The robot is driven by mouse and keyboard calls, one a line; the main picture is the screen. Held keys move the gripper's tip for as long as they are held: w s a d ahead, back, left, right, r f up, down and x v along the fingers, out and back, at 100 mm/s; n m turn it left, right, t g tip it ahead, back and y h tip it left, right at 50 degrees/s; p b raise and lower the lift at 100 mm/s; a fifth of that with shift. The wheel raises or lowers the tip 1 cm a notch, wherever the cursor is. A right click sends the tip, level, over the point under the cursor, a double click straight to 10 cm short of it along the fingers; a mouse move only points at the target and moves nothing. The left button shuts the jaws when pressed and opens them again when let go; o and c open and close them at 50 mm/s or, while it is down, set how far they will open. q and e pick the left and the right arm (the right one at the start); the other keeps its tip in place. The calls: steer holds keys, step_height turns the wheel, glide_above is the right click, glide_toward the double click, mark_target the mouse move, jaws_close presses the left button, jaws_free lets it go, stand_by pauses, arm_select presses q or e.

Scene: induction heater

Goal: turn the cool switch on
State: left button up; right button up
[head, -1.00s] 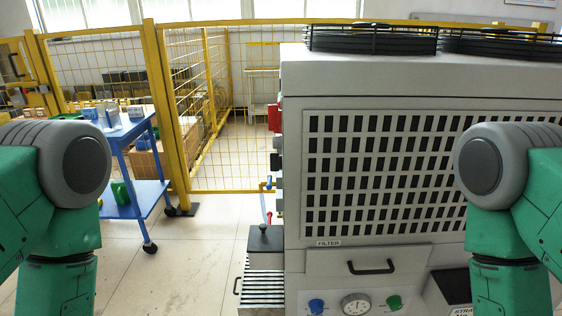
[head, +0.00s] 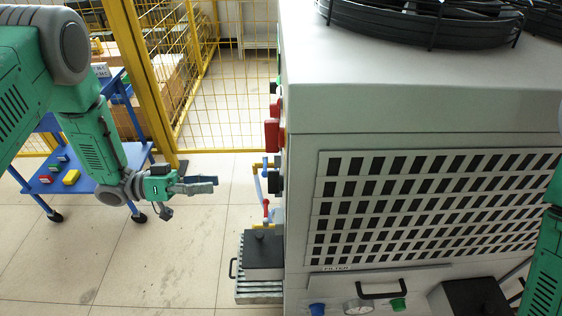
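The grey heater cabinet (head: 305,95) fills the right half of the head view. No switch labelled cool can be read. A red part (head: 271,134) and a dark part (head: 275,181) stick out from the cabinet's left side, seen edge-on. A blue knob (head: 317,308) and a green knob (head: 398,304) show at the bottom of the front, partly cut off. My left gripper (head: 213,184) is left of the cabinet, pointing right toward its side and apart from it. Its fingers are seen side-on, so their opening is unclear. My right gripper is out of view.
A blue cart (head: 80,182) with small items stands behind my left arm. A yellow mesh fence (head: 225,110) is behind. A slatted unit with a dark top (head: 263,250) juts out at the cabinet's lower left. Open floor (head: 160,265) lies below my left gripper.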

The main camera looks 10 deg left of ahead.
mark_target(270, 184)
arm_select(q)
steer(key=x, duration=1.3)
steer(key=shift+s+d, duration=0.1)
steer(key=shift+d, duration=0.4)
jaws_close()
steer(key=shift+a, duration=0.1)
